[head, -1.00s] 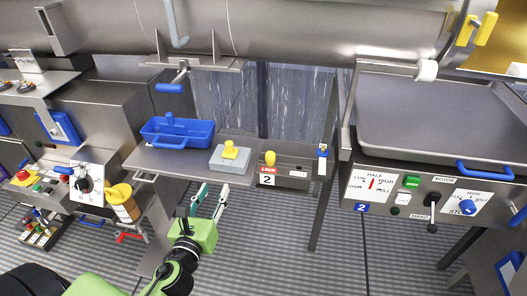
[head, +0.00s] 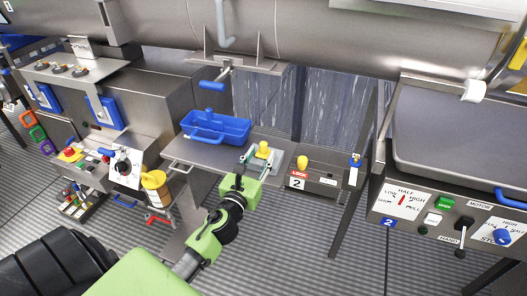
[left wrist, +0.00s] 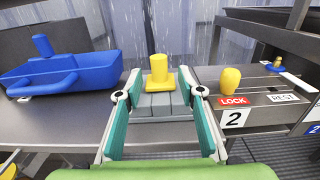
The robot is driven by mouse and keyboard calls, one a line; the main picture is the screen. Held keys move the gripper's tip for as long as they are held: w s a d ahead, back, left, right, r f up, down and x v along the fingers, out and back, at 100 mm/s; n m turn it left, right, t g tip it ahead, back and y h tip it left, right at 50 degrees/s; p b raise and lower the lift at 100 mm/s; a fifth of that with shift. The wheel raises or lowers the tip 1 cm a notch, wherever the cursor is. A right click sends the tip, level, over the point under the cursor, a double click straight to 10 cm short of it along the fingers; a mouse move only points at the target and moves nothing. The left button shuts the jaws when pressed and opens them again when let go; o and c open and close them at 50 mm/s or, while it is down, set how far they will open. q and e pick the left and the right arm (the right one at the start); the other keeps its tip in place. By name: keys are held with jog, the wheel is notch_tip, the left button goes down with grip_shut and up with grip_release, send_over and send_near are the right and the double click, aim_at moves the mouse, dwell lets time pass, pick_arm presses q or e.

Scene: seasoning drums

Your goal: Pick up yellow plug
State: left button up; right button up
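The yellow plug (head: 263,149) stands upright on a grey block on the metal shelf. In the left wrist view the yellow plug (left wrist: 159,72) is straight ahead, beyond and between the finger tips. My left gripper (head: 261,157) is open, its teal fingers reaching over the shelf's front edge toward the grey block (left wrist: 158,106). In the left wrist view the open fingers of the gripper (left wrist: 158,88) frame the block, with nothing held between them. I cannot tell whether the fingers touch the block. My right gripper is not in view.
A blue tray (head: 216,128) sits to the left on the shelf (head: 195,153). A yellow knob (head: 302,162) on the box marked LOCK 2 stands close on the right. A shelf leg and a control panel (head: 401,203) are further right.

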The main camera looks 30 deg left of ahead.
aim_at(262, 152)
pick_arm(q)
jog(key=x, duration=0.3)
jog(key=shift+w+a+f, duration=0.1)
jog(key=shift+w, duration=0.3)
jog(key=shift+s, duration=0.1)
jog(key=c, duration=0.7)
